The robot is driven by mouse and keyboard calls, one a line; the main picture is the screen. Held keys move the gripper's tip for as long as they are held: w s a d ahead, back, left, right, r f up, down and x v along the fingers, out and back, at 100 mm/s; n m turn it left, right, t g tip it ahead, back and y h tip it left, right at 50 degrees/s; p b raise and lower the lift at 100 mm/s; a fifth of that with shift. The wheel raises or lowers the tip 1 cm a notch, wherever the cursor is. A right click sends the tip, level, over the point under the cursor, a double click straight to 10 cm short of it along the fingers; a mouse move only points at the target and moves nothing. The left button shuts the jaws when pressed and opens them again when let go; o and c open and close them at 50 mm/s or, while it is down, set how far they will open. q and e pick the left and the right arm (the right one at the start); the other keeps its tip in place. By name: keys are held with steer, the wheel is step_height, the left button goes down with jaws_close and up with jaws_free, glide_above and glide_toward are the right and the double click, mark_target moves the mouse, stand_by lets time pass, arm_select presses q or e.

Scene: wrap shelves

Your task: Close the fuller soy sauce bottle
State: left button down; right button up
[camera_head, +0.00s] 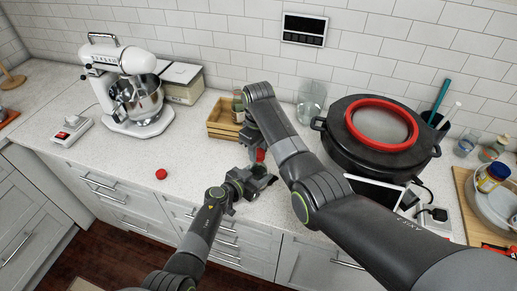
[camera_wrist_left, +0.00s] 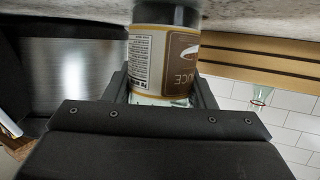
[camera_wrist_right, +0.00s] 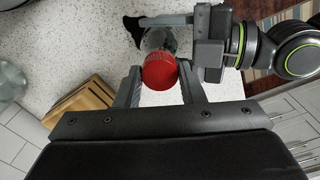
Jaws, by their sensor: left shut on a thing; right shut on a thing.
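My left gripper (camera_head: 262,181) is shut on the body of a soy sauce bottle (camera_wrist_left: 165,60) with a brown and white label. The bottle's dark base is close to the counter; whether it touches is unclear. My right gripper (camera_head: 257,140) comes from above, shut on a red cap (camera_wrist_right: 160,71) over that bottle. The cap also shows in the head view (camera_head: 260,155). The join between cap and neck is hidden, so I cannot tell how it is seated. A second red cap (camera_head: 161,174) lies alone on the counter.
A wooden crate (camera_head: 222,131) with a bottle (camera_head: 238,103) in it stands just behind the grippers. A stand mixer (camera_head: 130,85) is at left, a black round cooker (camera_head: 350,158) at right, and a glass jar (camera_head: 309,100) behind. The front-left counter is mostly clear.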

arm_select(q)
steer(key=shift+f, duration=0.1)
arm_select(e)
steer(key=m, duration=0.4)
steer(key=shift+c, duration=0.2)
steer(key=m, duration=0.4)
steer(key=o, duration=1.1)
steer(key=shift+o, duration=0.2)
step_height(320, 180, up, 8)
steer(key=shift+f, duration=0.25)
